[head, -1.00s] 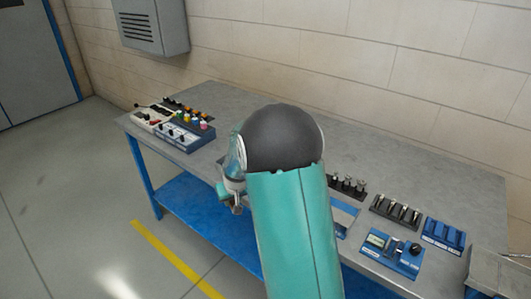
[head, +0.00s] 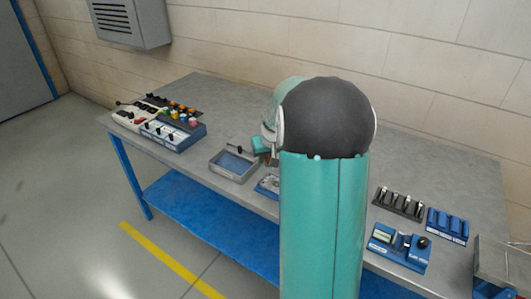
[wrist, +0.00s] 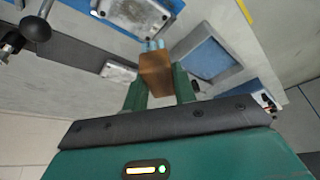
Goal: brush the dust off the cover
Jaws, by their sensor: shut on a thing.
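My gripper (wrist: 159,90) shows in the wrist view, its green fingers shut on a brown wooden brush (wrist: 156,74) with pale blue bristles (wrist: 154,45). The bristle end points toward a grey speckled plate (wrist: 135,14) on a blue unit, which looks like the cover; I cannot tell whether they touch. In the head view a blue unit with a grey top (head: 267,184) is partly hidden by my arm. The gripper and brush are mostly hidden there too.
A grey tray with a blue inside (head: 236,165) stands left of my arm; it also shows in the wrist view (wrist: 207,60). Control panels (head: 172,132) fill the bench's left end. Levers (head: 399,202) and a blue meter unit (head: 400,249) stand at right.

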